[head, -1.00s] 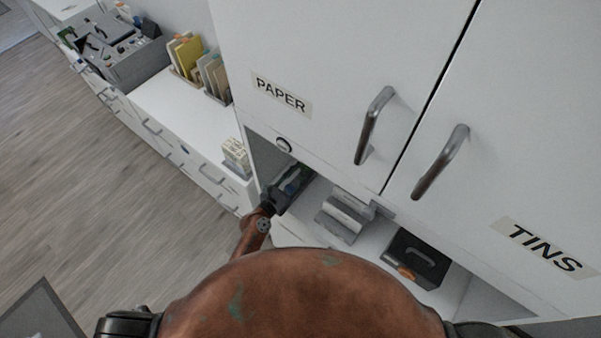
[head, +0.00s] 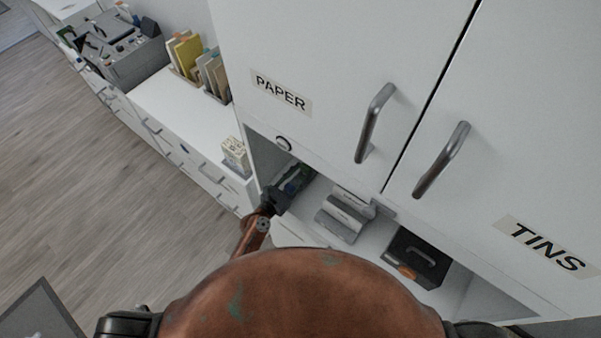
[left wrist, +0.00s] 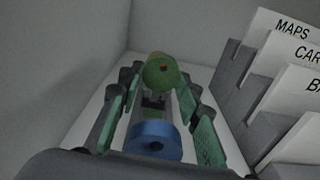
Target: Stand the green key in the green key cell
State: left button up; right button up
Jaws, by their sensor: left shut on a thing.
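The green key (left wrist: 161,72) shows in the left wrist view as a green round head with a small reddish mark. It is between the far ends of the green-padded fingers of my left gripper (left wrist: 158,84), which is shut on it. A blue round-headed key (left wrist: 153,141) is nearer the camera, between the fingers. Dark and grey parts (left wrist: 154,103) show between the two heads; I cannot make out the green key cell or whether the key touches it. In the head view my left gripper (head: 292,183) is inside the open shelf bay. My right gripper is out of view.
Grey file dividers labelled MAPS (left wrist: 290,32) stand close on the right in the left wrist view. The bay's white wall (left wrist: 60,70) is on the left. A grey box (head: 345,216) and a black box (head: 415,258) stand right of the gripper, below the cabinet doors.

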pick_arm(q)
jog(key=shift+f+b, duration=0.9)
jog(key=shift+f, duration=0.25)
jog(key=o, duration=1.2)
jog(key=shift+c, duration=0.2)
jog(key=shift+a, duration=0.1)
jog(key=v, duration=1.1)
jog(key=shift+s+a, duration=0.2)
jog(key=shift+s, duration=0.15)
